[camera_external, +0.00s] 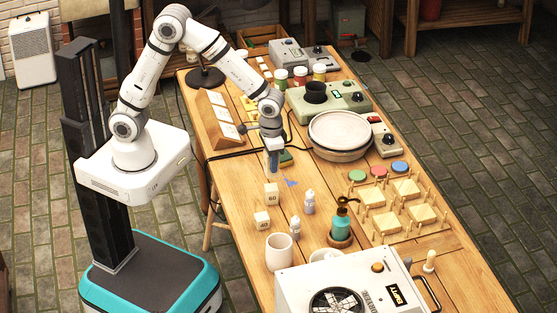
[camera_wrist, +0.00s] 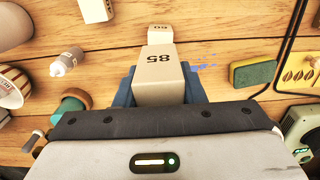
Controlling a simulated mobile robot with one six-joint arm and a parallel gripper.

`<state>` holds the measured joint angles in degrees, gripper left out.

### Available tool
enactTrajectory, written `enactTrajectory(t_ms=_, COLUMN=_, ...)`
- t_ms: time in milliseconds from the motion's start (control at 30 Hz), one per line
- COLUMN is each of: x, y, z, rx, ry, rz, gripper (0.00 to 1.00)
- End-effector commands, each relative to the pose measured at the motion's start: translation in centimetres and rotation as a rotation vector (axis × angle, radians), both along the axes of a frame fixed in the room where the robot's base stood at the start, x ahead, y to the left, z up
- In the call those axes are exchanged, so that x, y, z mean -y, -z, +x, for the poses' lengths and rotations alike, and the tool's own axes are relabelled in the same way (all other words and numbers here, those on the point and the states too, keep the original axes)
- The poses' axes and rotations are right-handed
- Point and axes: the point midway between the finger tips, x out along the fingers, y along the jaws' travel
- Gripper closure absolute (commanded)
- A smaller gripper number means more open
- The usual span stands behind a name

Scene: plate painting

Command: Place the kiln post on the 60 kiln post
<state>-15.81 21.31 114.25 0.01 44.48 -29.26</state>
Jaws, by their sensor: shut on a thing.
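A pale kiln post marked 85 (camera_wrist: 160,68) is clamped between the blue fingers of my gripper (camera_wrist: 160,92) in the wrist view. In the external view my gripper (camera_external: 272,163) points down over the table, behind the 60 post; the held post is hard to make out there. The pale 60 kiln post (camera_external: 271,195) stands upright on the table, apart from my gripper. It also shows in the wrist view (camera_wrist: 158,34), just beyond the held post, which hides part of the line between them. A smaller post marked 40 (camera_external: 262,221) stands nearer the front.
Two small white bottles (camera_external: 309,203) and a white cup (camera_external: 280,252) stand near the posts. A sponge (camera_wrist: 254,72) and a large round basin (camera_external: 340,130) lie beyond. Blue marks (camera_external: 291,182) are on the wood.

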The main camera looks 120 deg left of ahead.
Motion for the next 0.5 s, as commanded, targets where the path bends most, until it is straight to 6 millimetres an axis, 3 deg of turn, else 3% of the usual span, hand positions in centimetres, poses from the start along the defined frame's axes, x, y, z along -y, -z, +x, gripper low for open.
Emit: enactTrajectory(t_ms=500, x=0.0, y=5.2, z=0.0, rx=0.000, ry=0.000, rz=0.000, gripper=0.94)
